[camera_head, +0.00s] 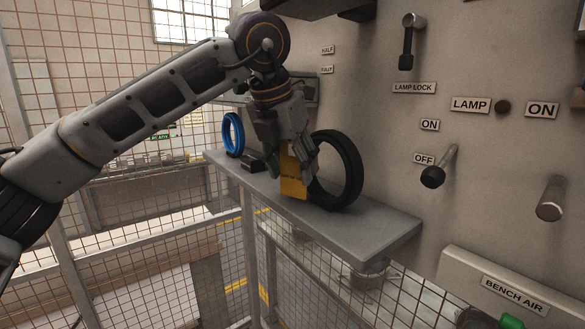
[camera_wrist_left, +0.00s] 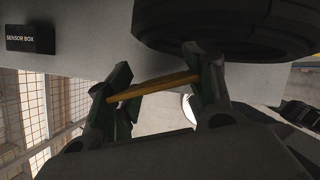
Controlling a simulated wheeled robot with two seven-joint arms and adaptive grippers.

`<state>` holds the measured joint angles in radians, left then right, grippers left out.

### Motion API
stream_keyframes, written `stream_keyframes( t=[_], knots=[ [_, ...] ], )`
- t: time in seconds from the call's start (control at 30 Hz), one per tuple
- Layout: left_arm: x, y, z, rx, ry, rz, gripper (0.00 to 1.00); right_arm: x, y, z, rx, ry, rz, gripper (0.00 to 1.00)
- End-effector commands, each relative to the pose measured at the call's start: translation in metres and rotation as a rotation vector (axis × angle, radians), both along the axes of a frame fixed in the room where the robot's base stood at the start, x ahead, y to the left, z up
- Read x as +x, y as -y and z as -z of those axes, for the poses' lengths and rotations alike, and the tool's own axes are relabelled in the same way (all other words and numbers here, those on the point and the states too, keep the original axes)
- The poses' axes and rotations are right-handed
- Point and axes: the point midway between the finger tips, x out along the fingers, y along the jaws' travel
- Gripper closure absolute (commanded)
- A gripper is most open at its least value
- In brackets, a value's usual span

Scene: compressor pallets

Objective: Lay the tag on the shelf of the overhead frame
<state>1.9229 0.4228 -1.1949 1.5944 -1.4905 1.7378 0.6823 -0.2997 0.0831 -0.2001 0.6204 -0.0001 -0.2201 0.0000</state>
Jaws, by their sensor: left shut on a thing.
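A yellow tag (camera_head: 292,182) is held in my left gripper (camera_head: 288,158), upright or nearly so, above and close to the grey shelf (camera_head: 372,236). I cannot tell whether its lower edge touches the shelf. In the left wrist view the tag (camera_wrist_left: 155,87) shows edge-on as a thin bar between the two fingers of my left gripper (camera_wrist_left: 152,88). A black ring (camera_head: 351,160) stands upright on the shelf just right of the gripper. It also shows large in the left wrist view (camera_wrist_left: 225,35). My right gripper is not in view.
A blue ring (camera_head: 239,134) and a small dark block (camera_head: 251,161) are at the shelf's far end. The shelf's near right end is bare. A panel with levers, including the LAMP LOCK lever (camera_head: 407,45), rises behind. Wire mesh (camera_head: 100,60) stands left.

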Motion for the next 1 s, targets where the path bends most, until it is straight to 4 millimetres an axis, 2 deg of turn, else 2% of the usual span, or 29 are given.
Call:
stream_keyframes(
  t=[0.2, 0.67, 0.7, 0.83, 1.0],
  knots=[
    [0.000, 0.000, 0.011, 0.000, 0.000, -0.001, 0.63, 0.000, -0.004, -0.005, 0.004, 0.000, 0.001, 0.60],
    [0.000, 0.000, 0.016, 0.000, 0.000, 0.000, 0.63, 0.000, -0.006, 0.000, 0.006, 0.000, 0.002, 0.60],
    [0.000, 0.000, 0.016, 0.000, 0.000, 0.000, 0.44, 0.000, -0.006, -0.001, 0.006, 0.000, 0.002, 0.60],
    [0.000, 0.000, 0.015, 0.000, 0.000, 0.000, 0.27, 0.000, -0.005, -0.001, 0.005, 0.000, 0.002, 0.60],
    [0.000, 0.000, 0.015, 0.000, 0.000, 0.000, 0.26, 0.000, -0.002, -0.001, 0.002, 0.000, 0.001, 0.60]
  ],
)
